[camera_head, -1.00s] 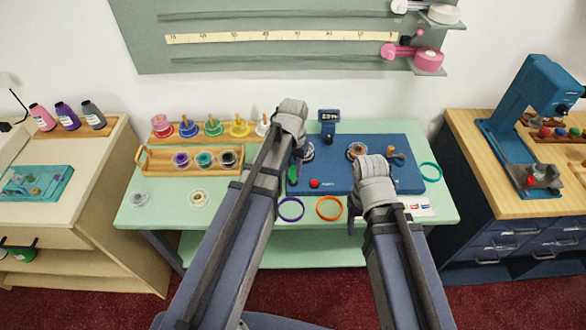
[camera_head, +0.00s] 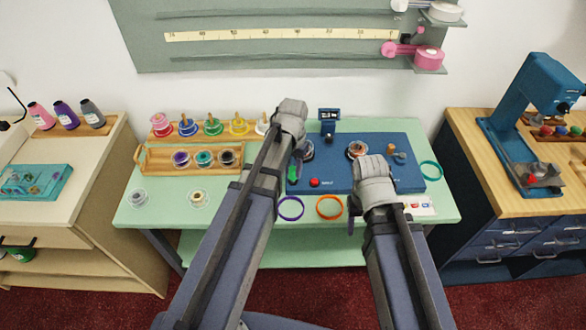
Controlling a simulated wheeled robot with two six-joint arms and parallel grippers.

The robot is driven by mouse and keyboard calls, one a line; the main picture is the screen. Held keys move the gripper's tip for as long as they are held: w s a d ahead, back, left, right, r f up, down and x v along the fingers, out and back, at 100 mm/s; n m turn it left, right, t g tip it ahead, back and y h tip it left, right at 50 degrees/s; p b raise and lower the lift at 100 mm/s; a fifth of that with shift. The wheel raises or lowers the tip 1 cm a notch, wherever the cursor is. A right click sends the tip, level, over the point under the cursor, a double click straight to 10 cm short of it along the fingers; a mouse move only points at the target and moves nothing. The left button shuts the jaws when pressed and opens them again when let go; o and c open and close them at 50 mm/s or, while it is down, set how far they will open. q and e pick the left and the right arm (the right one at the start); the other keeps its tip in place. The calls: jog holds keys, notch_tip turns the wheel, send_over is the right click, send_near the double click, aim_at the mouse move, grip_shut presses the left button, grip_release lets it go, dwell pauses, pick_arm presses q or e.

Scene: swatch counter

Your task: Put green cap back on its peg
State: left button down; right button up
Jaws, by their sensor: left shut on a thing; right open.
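A small green cap (camera_head: 293,176) shows at the left part of the blue board (camera_head: 345,182), just below my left gripper (camera_head: 298,160). My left gripper is shut on it, though the arm hides most of the jaws. The cap looks upright, and I cannot tell whether it touches the board. My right gripper (camera_head: 352,217) is open and empty, low over the board's front edge. A short tan peg (camera_head: 391,149) stands at the back right of the board. I cannot tell which peg belongs to the cap.
A red button (camera_head: 314,182) is close to the cap. A small display (camera_head: 329,116) stands behind the board. Purple (camera_head: 291,208) and orange (camera_head: 330,207) rings lie in front. A teal ring (camera_head: 431,170) lies at right.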

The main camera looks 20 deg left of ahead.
pick_arm(q)
jog(key=shift+f+b, duration=0.6)
jog(key=shift+f, duration=0.1)
jog(key=shift+f, duration=0.2)
jog(key=c, duration=0.6)
grip_release()
jog(key=shift+o, duration=0.2)
jog(key=shift+r, duration=0.1)
notch_tip(320, 180, up, 7)
jog(key=p, duration=0.7)
